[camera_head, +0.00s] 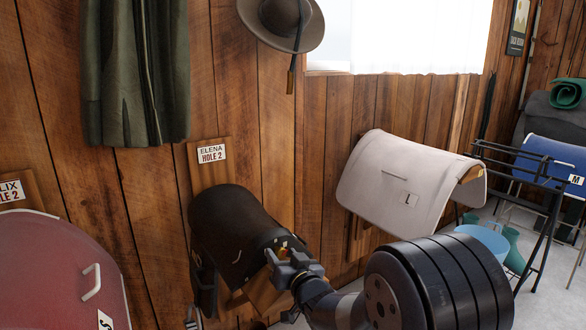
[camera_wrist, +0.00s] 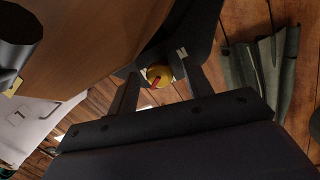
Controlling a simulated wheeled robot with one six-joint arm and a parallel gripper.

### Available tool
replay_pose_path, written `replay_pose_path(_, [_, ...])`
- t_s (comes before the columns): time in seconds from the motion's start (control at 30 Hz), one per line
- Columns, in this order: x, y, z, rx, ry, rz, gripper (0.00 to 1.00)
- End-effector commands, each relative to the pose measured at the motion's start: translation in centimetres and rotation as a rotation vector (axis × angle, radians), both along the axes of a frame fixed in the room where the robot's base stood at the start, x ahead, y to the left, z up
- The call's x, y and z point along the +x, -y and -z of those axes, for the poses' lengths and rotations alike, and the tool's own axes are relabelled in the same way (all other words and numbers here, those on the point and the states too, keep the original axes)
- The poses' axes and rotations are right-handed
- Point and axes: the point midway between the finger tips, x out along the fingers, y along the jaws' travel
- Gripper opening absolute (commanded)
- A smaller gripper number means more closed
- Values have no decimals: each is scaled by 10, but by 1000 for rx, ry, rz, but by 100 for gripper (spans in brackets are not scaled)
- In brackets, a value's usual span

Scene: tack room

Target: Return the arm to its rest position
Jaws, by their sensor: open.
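My gripper (camera_head: 284,258) is open at the front end of a dark, rounded saddle rack (camera_head: 232,222) on the wood wall, below a sign reading "ELENA HOLE 2" (camera_head: 211,154). In the wrist view my gripper's two fingers (camera_wrist: 160,72) are spread apart. A small round yellow thing (camera_wrist: 158,76) with a red mark shows between them; I cannot tell whether it touches either finger. My arm reaches in from the bottom right of the head view, and its thick dark joint is close to the camera.
A pale saddle cover (camera_head: 400,182) marked L hangs right of my arm. A red cover (camera_head: 58,270) is at lower left. A green coat (camera_head: 135,70) and a brown hat (camera_head: 282,22) hang above. A black metal rack (camera_head: 520,182) and a blue bucket (camera_head: 483,240) stand at right.

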Motion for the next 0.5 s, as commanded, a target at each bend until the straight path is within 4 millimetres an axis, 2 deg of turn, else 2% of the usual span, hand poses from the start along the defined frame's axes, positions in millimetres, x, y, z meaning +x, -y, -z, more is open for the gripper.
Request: replay_pose_path(0.5, [0, -1, 1, -299, 200, 0, 48])
